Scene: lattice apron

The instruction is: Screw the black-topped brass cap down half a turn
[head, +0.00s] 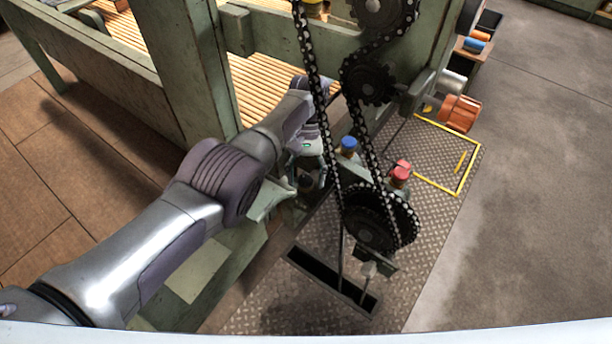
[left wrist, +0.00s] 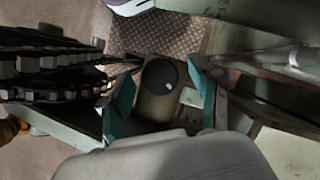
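The black-topped brass cap (left wrist: 160,82) stands in the middle of the left wrist view, with a round black top bearing a small pale mark and a dull brass side below. My left gripper (left wrist: 163,92) has its two teal-padded fingers on either side of it. The fingers are apart, with a visible gap to the cap on each side. In the head view my left gripper (head: 306,172) is low beside the chain; the cap there is too dark and covered to make out clearly. My right gripper is in neither view.
A blue-topped cap (head: 348,145) and a red-topped cap (head: 400,172) stand nearby. A black chain (head: 322,90) and lower sprocket (head: 378,222) hang close right of my left gripper. A green post (head: 185,65) stands behind my forearm. Open floor (head: 540,200) lies right.

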